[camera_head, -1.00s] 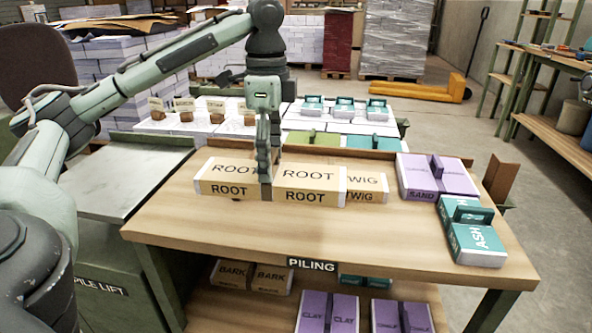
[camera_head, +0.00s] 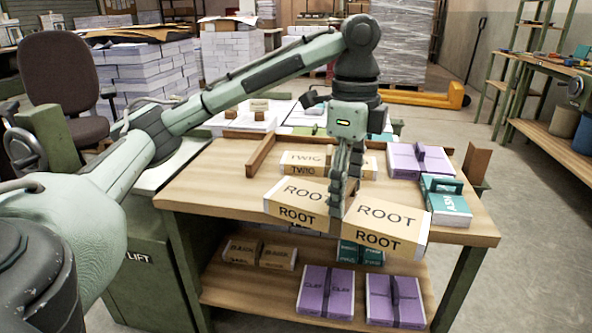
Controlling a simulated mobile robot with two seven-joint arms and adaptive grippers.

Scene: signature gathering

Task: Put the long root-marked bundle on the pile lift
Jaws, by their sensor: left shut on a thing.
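The long root-marked bundle (camera_head: 386,227) is tan and white, with ROOT printed on both halves. My left gripper (camera_head: 337,208) is shut on its middle and holds it above the front of the piling table (camera_head: 210,184). The bundle is tilted in the picture, its right end lower. My right gripper is not in view.
A twig-marked bundle (camera_head: 309,164) lies behind the held bundle. Purple (camera_head: 418,160) and teal ash-marked (camera_head: 446,203) bundles lie on the table's right. A wooden fence (camera_head: 262,150) stands along the back. More bundles, including purple ones (camera_head: 325,291), lie on the shelf below.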

